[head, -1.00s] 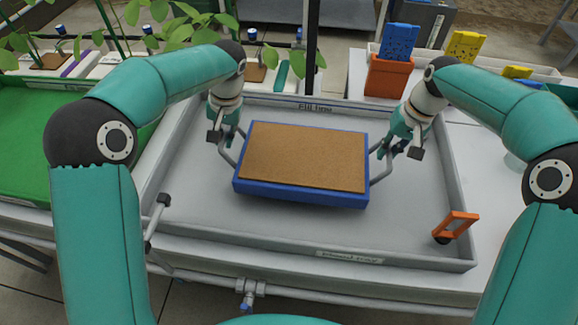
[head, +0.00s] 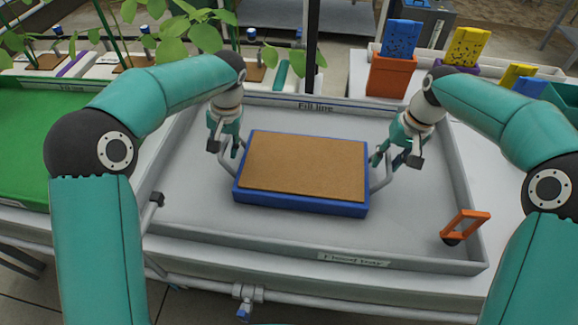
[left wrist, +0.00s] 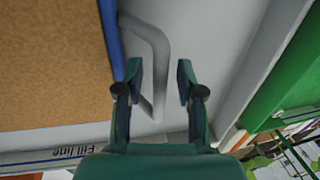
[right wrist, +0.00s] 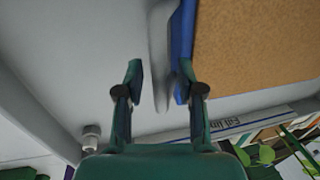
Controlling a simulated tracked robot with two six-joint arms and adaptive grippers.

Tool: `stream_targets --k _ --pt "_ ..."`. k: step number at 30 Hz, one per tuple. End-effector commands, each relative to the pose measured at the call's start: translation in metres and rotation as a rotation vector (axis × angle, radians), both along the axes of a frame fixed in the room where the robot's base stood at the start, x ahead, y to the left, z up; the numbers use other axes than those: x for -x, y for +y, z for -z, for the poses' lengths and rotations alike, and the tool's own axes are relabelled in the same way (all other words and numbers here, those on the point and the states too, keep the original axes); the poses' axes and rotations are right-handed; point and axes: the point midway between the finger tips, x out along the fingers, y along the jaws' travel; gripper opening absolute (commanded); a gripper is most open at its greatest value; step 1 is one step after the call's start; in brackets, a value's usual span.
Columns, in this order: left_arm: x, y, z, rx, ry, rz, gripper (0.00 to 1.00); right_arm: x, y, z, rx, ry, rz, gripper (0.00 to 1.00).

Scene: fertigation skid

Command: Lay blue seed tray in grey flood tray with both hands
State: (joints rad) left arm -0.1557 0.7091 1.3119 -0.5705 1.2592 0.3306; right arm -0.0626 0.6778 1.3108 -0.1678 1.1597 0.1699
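The blue seed tray (head: 300,203), filled with flat brown material, lies level inside the grey flood tray (head: 410,222) and appears to rest on its floor. It has a grey loop handle at each end.
An orange-framed gauge (head: 465,226) stands in the flood tray's front right corner. A green tray (head: 30,140) and potted plants are at the left.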

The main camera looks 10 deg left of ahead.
Motion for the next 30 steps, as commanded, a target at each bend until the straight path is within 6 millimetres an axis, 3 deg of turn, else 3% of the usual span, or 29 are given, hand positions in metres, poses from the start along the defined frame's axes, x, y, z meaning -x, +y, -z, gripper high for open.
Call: stream_targets --k 11,24,30 --pt "-0.001 -0.002 -0.009 -0.001 -0.003 0.0 0.38 0.0 0.0 0.0 0.0 0.0 0.0 0.38" --pt "-0.001 -0.018 -0.087 0.0 -0.004 0.001 0.38 0.0 0.0 0.0 0.0 0.0 0.0 0.38" --pt "-0.001 -0.023 -0.11 0.0 -0.001 0.001 0.38 0.0 0.0 0.0 0.0 0.0 0.0 0.38"
